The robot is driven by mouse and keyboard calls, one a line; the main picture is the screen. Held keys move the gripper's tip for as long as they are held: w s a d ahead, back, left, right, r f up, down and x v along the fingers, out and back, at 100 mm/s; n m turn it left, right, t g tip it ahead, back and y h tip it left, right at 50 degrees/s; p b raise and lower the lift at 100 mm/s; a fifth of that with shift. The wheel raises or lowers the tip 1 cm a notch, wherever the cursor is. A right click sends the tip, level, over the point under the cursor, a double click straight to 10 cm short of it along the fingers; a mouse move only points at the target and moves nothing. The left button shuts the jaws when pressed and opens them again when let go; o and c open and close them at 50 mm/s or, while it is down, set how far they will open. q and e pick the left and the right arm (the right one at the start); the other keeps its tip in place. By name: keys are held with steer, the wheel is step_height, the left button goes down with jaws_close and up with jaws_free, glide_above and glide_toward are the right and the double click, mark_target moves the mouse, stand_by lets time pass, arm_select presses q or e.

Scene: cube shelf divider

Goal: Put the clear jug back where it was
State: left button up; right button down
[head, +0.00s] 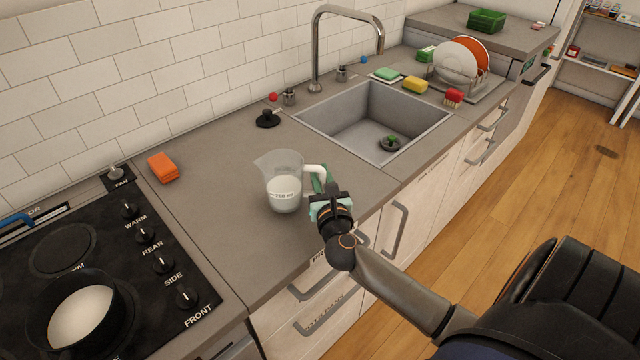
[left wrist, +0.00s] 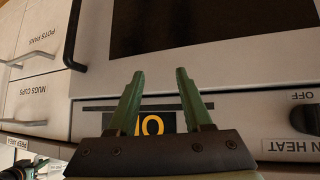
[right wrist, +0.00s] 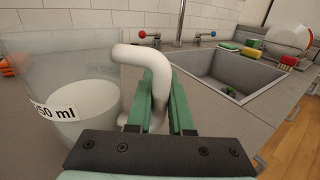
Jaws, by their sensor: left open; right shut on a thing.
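The clear jug (head: 282,180) stands upright on or just above the grey counter, between the cooktop and the sink; I cannot tell whether its base touches. It holds white liquid and bears a "250 ml" label. My right gripper (head: 322,190) is shut on the jug's white handle. In the right wrist view the clear jug (right wrist: 75,85) fills the left side, with the gripper fingers (right wrist: 163,110) on either side of the handle. My left gripper (left wrist: 160,100) is open and empty, in front of the oven and cabinet fronts; it does not show in the head view.
A cooktop (head: 190,262) with a dark pot of white liquid (head: 82,318) is at the left. An orange sponge (head: 162,167) and a black sink stopper (head: 267,119) lie behind the jug. The sink (head: 375,118) is to its right. Counter around the jug is clear.

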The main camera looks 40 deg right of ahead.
steer(key=shift+f, duration=1.1)
steer(key=shift+f+b, duration=0.15)
steer(key=shift+b, duration=0.15)
steer(key=c, duration=0.8)
jaws_free()
steer(key=shift+r, duration=0.2)
steer(key=v, duration=0.7)
steer(key=b+v, duration=0.1)
steer(key=v, duration=0.3)
steer(key=shift+s+f, duration=0.15)
steer(key=shift+f, duration=0.1)
steer(key=shift+s+a+r, duration=0.1)
steer(key=shift+s+a, duration=0.15)
steer(key=shift+s, duration=0.15)
